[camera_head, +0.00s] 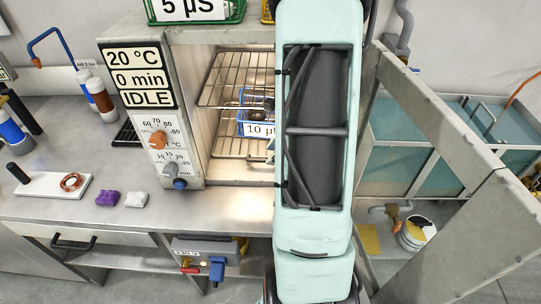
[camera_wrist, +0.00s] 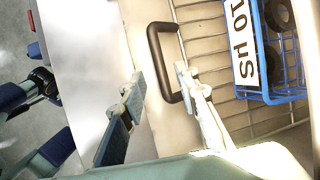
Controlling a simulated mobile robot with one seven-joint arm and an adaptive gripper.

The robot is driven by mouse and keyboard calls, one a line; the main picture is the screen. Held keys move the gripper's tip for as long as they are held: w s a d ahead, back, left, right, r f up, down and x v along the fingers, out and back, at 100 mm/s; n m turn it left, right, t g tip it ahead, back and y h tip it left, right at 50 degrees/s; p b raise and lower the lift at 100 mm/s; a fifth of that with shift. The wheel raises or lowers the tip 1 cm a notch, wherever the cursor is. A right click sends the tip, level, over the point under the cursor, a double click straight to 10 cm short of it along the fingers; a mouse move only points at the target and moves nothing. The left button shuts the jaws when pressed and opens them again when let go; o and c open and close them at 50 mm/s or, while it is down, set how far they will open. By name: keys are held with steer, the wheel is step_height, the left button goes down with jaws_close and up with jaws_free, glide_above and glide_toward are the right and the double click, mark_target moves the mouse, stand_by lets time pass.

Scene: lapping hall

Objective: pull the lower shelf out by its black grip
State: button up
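The lower shelf (camera_head: 228,149) is a wire rack inside the open oven. It carries a blue basket (camera_head: 250,129) labelled "10 µ…". In the wrist view, the shelf wires (camera_wrist: 205,78) and the basket (camera_wrist: 285,99) are at the right. The black grip (camera_wrist: 154,60), a U-shaped handle, is at upper centre; my arm hides it in the head view. My gripper (camera_wrist: 160,78) is open, with one fingertip on each side of the grip's long bar as seen in the picture. I cannot tell whether the fingers touch it or how far apart they are in depth.
An upper wire shelf (camera_head: 237,80) sits above. The oven's control panel (camera_head: 150,110) stands to the left, reading 20 °C, 0 min, IDLE.

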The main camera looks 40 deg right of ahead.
steer(key=shift+x, duration=1.5)
steer(key=shift+c, duration=0.7)
jaws_close()
